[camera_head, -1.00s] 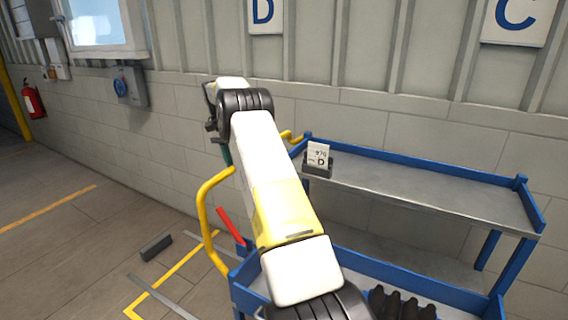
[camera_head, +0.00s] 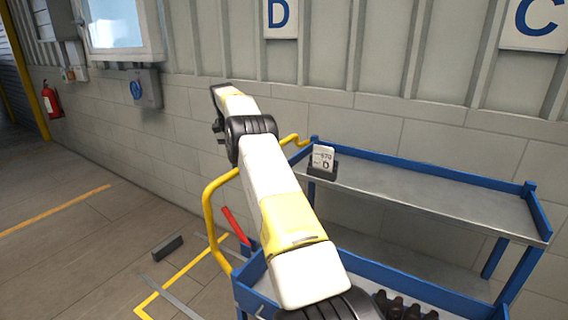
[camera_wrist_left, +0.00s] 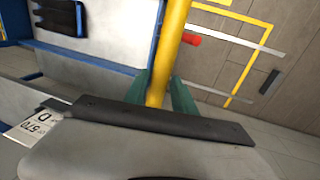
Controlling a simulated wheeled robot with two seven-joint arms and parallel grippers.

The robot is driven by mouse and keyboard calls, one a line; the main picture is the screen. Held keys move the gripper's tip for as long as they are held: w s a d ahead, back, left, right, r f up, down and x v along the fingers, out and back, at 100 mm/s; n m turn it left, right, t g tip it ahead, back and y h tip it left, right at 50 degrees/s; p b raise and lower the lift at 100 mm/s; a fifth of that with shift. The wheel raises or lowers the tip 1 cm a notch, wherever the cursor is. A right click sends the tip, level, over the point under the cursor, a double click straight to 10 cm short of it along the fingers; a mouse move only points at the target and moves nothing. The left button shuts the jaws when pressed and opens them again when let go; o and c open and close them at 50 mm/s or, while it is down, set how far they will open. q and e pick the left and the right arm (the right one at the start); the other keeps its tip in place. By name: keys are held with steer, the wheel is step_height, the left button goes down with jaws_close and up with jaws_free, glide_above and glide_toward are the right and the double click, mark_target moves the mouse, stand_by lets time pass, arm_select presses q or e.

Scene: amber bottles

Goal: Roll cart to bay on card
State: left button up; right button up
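The blue cart (camera_head: 430,190) has grey shelves and a yellow handle (camera_head: 209,205) at its left end. A white card (camera_head: 323,157) in a dark holder on the top shelf reads D, with a number that looks like 570. A blue D sign (camera_head: 281,18) hangs on the wall behind; a C sign (camera_head: 536,22) is to its right. In the wrist view, the green fingers of my left gripper (camera_wrist_left: 160,92) are closed around the yellow bar. My forearm hides that gripper in the head view. My right gripper is not in view.
Yellow floor lines (camera_head: 185,272) and a dark block (camera_head: 167,247) lie left of the cart. A red lever (camera_head: 236,224) stands by the handle. Dark bottles (camera_head: 403,306) sit on the lower shelf. A fire extinguisher (camera_head: 52,100) hangs at the far left. The left floor is mostly clear.

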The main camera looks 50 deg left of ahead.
arm_select(q)
steer(key=shift+o, duration=0.9)
